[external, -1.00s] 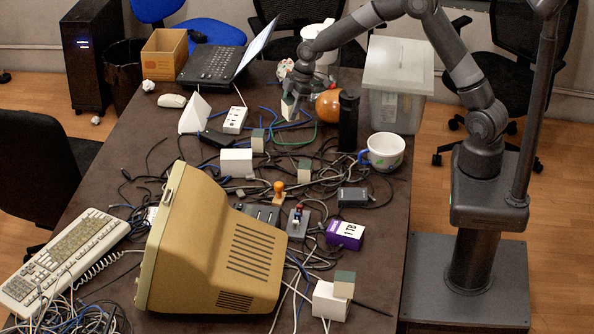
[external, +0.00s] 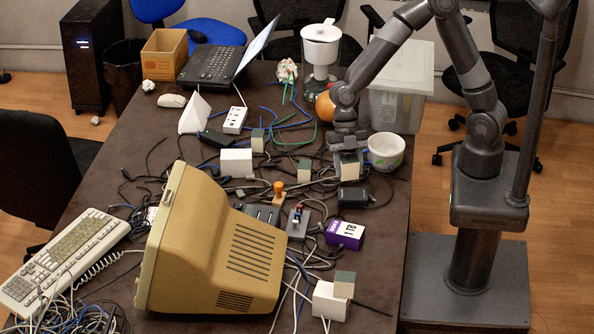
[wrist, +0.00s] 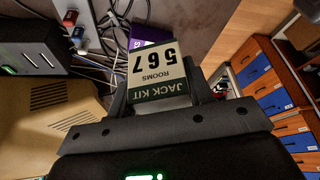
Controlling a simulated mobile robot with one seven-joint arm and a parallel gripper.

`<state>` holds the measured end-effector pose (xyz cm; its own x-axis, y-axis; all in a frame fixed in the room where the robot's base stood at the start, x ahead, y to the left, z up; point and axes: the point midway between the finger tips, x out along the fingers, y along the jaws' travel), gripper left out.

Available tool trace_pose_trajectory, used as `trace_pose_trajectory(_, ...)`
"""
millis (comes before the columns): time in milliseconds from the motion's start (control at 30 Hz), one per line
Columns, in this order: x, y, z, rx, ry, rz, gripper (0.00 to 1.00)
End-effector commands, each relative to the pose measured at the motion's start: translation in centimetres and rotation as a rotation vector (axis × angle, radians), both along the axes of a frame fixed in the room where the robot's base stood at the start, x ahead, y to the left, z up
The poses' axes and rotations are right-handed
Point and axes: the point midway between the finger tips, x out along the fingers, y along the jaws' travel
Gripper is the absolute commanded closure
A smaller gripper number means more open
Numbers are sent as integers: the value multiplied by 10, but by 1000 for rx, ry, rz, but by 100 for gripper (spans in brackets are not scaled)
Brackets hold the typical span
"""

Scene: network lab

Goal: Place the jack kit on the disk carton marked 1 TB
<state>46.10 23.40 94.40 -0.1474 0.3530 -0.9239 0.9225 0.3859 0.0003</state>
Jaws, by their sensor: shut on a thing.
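My gripper (external: 348,148) is shut on the jack kit (wrist: 157,75), a small box with a cream and dark green label reading "JACK KIT ROOMS 567", upside down in the wrist view. In the external view the held jack kit (external: 349,163) hangs below the gripper, left of the white bowl. The disk carton (external: 345,235) is purple with a white label, its 1 TB mark small and turned, near the table's right side. It lies nearer the camera than my gripper. In the wrist view a purple part of the carton (wrist: 143,44) shows behind the kit, which hides the rest.
A black adapter (external: 353,197) lies between gripper and carton. The white bowl (external: 385,151) stands right of the gripper. The beige monitor (external: 215,245) is left of the carton. Bare table (external: 385,255) shows to its right.

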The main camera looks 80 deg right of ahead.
Motion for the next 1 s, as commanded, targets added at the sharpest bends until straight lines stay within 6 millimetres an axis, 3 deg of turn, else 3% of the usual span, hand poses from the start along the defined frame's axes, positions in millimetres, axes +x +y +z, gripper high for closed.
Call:
trace_pose_trajectory(600,-10,97,-58,0,0,0,78)
trace_pose_trajectory(867,-11,107,-69,0,1,-2,78)
trace_pose_trajectory(1000,-12,106,-88,-2,4,-3,78)
